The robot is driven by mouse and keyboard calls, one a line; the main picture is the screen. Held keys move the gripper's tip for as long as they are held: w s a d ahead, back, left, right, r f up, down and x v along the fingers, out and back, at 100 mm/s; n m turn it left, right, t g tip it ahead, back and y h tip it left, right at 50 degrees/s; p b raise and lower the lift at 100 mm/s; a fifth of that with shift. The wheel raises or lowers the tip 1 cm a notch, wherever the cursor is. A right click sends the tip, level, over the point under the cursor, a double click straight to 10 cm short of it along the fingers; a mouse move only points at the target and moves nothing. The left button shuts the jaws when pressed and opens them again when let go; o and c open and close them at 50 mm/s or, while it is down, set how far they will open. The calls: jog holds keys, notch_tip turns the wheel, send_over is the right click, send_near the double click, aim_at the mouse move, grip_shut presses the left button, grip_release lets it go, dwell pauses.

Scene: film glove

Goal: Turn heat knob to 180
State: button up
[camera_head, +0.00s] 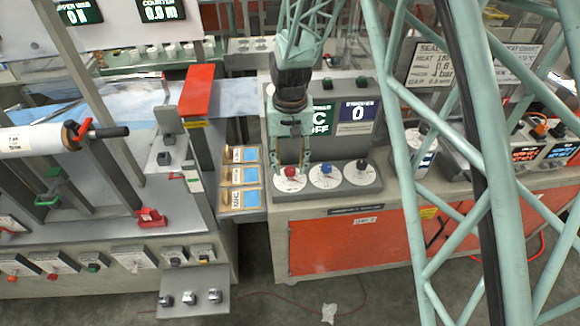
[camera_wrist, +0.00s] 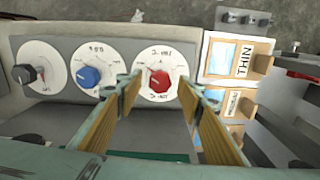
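A red knob (camera_head: 289,172) sits on a round white dial at the left of a row of three on the grey control panel. It also shows in the wrist view (camera_wrist: 158,81), with dial print too small to read surely. Beside it are a blue knob (camera_head: 326,169) and a black knob (camera_head: 362,164). No label clearly shows which is the heat knob. My gripper (camera_head: 291,164) points down over the red dial; in the wrist view its fingers (camera_wrist: 160,88) are spread, one on either side of the red knob. I cannot tell whether either touches it.
Behind the knobs stand a green display (camera_head: 321,119) partly reading "OFF" and a blue display (camera_head: 359,114) reading 0. A tray of labelled cards (camera_head: 241,178) lies left of the panel. Pale green lattice links of my arm cross the right side.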

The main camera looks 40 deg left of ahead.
aim_at(290, 169)
notch_tip(290, 169, up, 12)
jog(key=shift+f, duration=0.15)
dwell(0.6)
dwell(0.6)
